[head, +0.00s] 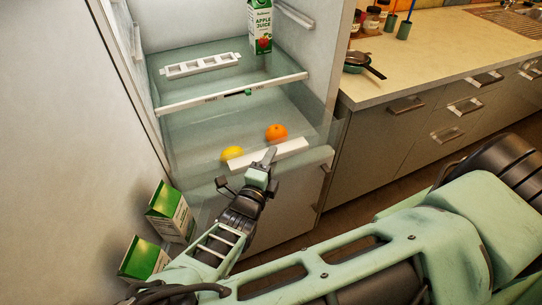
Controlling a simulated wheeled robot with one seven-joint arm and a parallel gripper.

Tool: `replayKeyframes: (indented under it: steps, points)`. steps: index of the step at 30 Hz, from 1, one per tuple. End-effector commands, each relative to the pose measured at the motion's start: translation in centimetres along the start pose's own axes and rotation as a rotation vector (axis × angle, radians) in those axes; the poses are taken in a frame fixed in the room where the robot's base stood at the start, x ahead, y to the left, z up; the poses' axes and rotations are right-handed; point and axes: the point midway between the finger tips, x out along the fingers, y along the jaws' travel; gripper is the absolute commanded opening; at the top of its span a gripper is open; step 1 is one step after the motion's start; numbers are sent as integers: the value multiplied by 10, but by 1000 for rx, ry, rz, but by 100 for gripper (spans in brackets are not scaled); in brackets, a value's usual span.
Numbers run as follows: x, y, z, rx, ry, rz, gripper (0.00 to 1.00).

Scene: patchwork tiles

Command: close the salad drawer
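The salad drawer (290,149) is a clear bin with a white strip along its front, low in the open fridge. It sticks out past the shelf above it. An orange (276,132) and a yellow lemon (232,153) lie in it. My gripper (267,158) is at the drawer's front, its fingertip area overlapping the white strip near its middle. I cannot tell whether it touches the strip. The gripper is seen from behind, so its finger gap is hidden.
Above the drawer, a glass shelf (231,94) holds a white egg rack (202,65) and an apple juice carton (260,24). Door-side cartons (171,212) stand at lower left, close to my arm. A counter with drawers (420,118) stands at right.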

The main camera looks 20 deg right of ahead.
Motion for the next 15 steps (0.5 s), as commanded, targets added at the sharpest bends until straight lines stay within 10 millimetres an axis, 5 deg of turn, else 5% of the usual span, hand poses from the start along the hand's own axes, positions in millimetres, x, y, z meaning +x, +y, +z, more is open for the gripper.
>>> replayKeyframes:
  steps: [11,15]
  points:
    - [7,0,0,0,-1,0,40]
    - [7,0,0,0,-1,-1,9]
